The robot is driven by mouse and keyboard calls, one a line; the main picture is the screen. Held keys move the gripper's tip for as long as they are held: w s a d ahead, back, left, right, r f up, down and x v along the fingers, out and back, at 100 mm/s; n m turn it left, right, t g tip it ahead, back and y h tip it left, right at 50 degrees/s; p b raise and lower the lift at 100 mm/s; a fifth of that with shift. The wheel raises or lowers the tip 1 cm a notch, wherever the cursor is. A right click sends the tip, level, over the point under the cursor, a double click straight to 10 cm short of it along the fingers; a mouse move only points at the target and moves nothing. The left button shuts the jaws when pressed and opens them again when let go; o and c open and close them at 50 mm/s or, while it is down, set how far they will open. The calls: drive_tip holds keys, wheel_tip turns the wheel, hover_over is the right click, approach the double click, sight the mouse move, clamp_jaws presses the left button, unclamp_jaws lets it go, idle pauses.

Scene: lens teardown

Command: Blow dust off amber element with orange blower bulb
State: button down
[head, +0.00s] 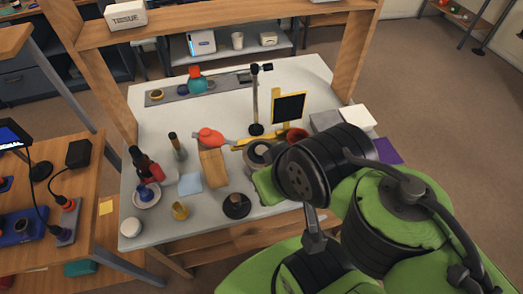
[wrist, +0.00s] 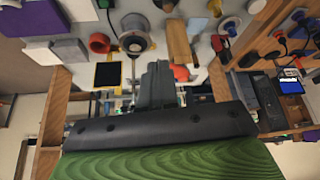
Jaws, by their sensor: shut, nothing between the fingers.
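Another yellowish round piece (head: 157,95) sits on the grey strip at the back left. I cannot tell which is the amber element.
A black stand (head: 256,100) and a yellow-framed black panel (head: 289,108) rise mid-table. A grey lens body (head: 258,152) and red ring (head: 297,134) are near my arm. A dark red microscope-like item (head: 146,168) stands left. Grey and white boxes (head: 355,117) are at right.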

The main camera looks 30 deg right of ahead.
wheel_tip(320, 180, up, 7)
drive_tip(key=p, duration=0.5)
drive_tip(key=shift+r, duration=0.15)
idle(0.4)
wheel_tip(320, 180, down, 6)
drive_tip(key=b, duration=0.6)
idle(0.7)
drive_tip(key=shift+f+b, duration=0.75)
drive_tip(key=shift+f, duration=0.05)
idle(0.6)
wheel_tip(320, 180, up, 8)
drive_tip(key=p, duration=0.6)
drive_tip(key=shift+f, duration=0.2)
